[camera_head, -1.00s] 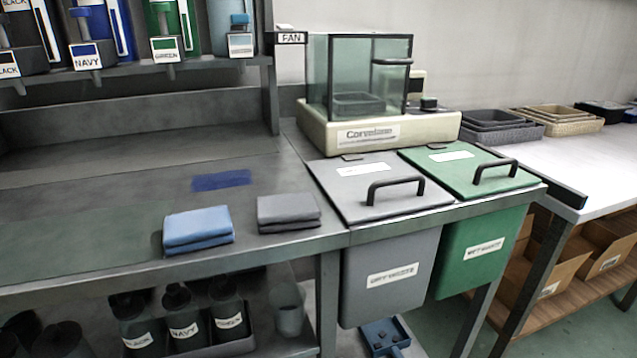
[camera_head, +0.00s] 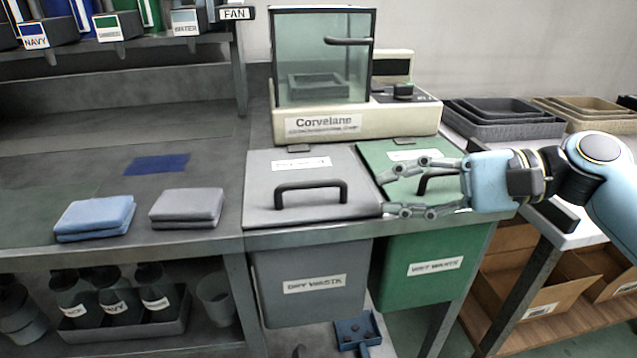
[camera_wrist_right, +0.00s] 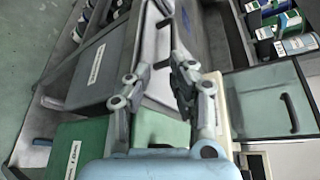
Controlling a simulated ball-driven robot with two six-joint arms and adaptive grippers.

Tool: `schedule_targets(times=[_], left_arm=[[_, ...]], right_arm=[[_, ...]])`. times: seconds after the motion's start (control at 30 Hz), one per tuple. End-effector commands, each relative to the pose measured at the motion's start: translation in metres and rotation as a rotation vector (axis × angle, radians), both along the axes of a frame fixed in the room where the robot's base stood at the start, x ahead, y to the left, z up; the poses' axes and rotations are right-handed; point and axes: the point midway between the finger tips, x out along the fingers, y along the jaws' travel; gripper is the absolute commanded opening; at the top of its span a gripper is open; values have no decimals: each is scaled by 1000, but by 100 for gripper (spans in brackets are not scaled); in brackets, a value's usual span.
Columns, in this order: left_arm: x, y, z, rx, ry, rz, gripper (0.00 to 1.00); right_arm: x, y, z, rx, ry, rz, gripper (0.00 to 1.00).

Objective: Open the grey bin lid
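The grey bin lid (camera_head: 262,203) lies shut on the grey dry-waste bin (camera_head: 310,308), with its dark bar handle (camera_head: 311,190) standing on top. My right gripper (camera_head: 388,193) reaches in from the right over the green bin lid (camera_head: 372,155). Its fingers are spread apart, empty, and point toward the grey lid, to the right of the handle and apart from it. In the right wrist view the open fingers (camera_wrist_right: 152,84) show with the grey lid (camera_wrist_right: 158,45) beyond them. My left gripper is not in view.
A green wet-waste bin (camera_head: 430,285) stands right of the grey one, its handle partly hidden by my gripper. A glass-fronted Corvelane machine (camera_head: 420,115) stands behind the lids. Blue (camera_head: 95,216) and grey (camera_head: 187,206) folded cloths lie on the bench to the left.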

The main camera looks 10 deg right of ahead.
Motion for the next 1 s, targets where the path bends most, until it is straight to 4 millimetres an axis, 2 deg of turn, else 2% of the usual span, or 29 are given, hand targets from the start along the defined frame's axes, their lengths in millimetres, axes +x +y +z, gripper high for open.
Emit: schedule_targets(times=[0.07,0.17,0.5,0.67,0.8,1.0], left_arm=[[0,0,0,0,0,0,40],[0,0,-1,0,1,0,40],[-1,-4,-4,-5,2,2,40],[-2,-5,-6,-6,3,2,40],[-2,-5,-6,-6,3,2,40],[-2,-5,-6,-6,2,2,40]], right_arm=[[8,-2,9,46,22,-12,21],[13,4,12,71,32,-17,21],[34,63,-2,73,32,-17,21],[42,85,-8,71,33,-17,21],[45,94,-10,67,33,-16,21],[46,95,-10,65,32,-17,21]])
